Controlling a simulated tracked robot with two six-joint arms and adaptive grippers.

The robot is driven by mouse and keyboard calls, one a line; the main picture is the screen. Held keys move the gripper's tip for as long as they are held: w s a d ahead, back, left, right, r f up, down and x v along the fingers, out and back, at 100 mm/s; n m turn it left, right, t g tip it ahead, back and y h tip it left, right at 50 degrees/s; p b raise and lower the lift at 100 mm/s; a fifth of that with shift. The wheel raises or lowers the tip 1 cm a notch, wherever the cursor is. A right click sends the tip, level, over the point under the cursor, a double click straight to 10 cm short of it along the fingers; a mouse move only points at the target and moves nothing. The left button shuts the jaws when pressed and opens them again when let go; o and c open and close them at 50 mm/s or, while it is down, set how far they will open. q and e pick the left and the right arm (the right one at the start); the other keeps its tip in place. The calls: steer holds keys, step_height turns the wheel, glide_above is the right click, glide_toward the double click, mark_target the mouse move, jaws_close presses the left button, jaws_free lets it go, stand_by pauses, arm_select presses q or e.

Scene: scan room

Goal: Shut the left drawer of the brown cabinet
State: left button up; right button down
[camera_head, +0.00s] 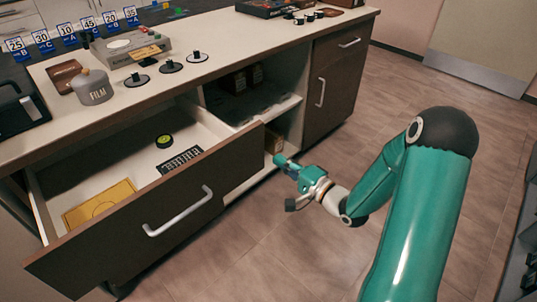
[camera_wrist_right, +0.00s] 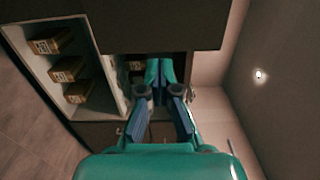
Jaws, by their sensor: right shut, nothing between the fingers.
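The left drawer (camera_head: 150,240) of the brown cabinet (camera_head: 335,75) stands pulled well out in the head view. Its dark front carries a silver bar handle (camera_head: 178,212). Inside lie a yellow envelope-like sheet (camera_head: 100,203), a round black-and-green item (camera_head: 164,141) and a dark slotted item (camera_head: 181,160). My right gripper (camera_head: 283,161) is shut and empty, just right of the drawer front's right end, before the open shelf. I cannot tell if it touches the drawer. Its closed fingers also show in the wrist view (camera_wrist_right: 159,72). My left gripper is not in view.
The open shelf bay (camera_head: 265,105) holds brown boxes (camera_wrist_right: 68,68). The counter bears a film canister (camera_head: 93,88), a grey device (camera_head: 130,46), several black round stands and blue number cards. Another drawer and a door to the right are shut. The floor (camera_head: 330,130) by the cabinet is clear.

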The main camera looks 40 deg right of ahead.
mark_target(262, 148)
steer(key=shift+w+a, duration=0.15)
steer(key=shift+w, duration=2.4)
steer(key=shift+w, duration=0.15)
